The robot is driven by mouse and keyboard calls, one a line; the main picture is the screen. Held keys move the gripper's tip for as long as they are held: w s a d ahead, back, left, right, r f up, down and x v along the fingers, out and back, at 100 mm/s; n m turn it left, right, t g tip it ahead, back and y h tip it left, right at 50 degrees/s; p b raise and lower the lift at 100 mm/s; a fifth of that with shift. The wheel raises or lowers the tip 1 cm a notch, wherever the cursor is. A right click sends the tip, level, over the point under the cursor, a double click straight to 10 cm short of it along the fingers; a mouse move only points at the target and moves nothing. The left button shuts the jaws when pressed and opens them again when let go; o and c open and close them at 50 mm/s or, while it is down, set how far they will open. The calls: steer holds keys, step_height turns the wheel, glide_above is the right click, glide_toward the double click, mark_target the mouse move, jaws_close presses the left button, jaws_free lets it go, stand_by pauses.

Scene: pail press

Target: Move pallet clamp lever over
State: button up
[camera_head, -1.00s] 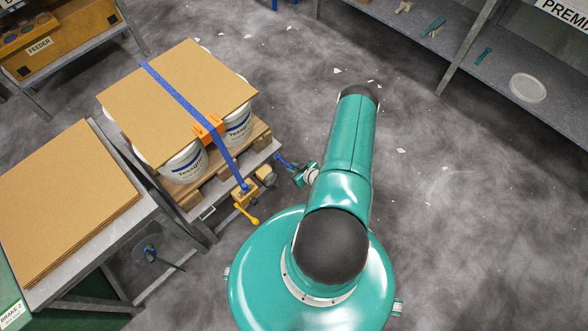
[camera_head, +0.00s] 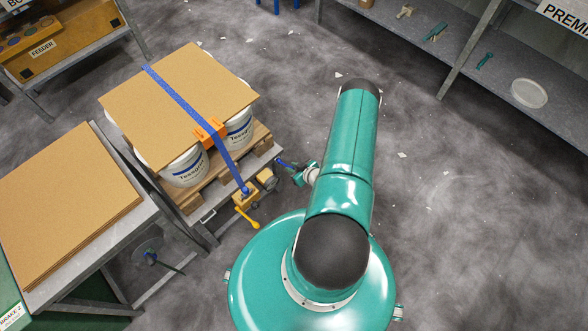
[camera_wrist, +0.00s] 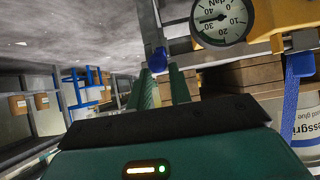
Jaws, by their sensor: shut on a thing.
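A grey lever (camera_wrist: 150,28) with a blue grip (camera_wrist: 157,61) shows in the wrist view. My gripper (camera_wrist: 162,82) has its two green fingers at the blue grip and is shut on it. In the head view the blue grip (camera_head: 284,162) sticks out at the right side of the pallet stand, with my gripper (camera_head: 299,174) at its end. The wooden pallet (camera_head: 262,134) bears white pails (camera_head: 186,168) under a cardboard sheet (camera_head: 165,95). My arm hides part of the gripper in the head view.
A blue strap (camera_head: 187,103) with an orange corner piece (camera_head: 210,132) crosses the sheet down to a yellow tensioner (camera_head: 246,205). A round gauge (camera_wrist: 221,17) is close by the fingers. A cardboard stack (camera_head: 65,205) stands at left. Floor at right is open.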

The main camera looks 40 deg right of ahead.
steer(key=shift+w+r, duration=0.35)
steer(key=shift+r, duration=0.2)
jaws_close()
steer(key=shift+w+r, duration=0.1)
steer(key=shift+r, duration=0.1)
steer(key=shift+r, duration=0.1)
steer(key=shift+w+r, duration=0.65)
steer(key=shift+r, duration=0.3)
steer(key=shift+o, duration=1.7)
jaws_free()
steer(key=shift+s, duration=0.1)
steer(key=v, duration=1.3)
steer(key=shift+s+r, duration=0.3)
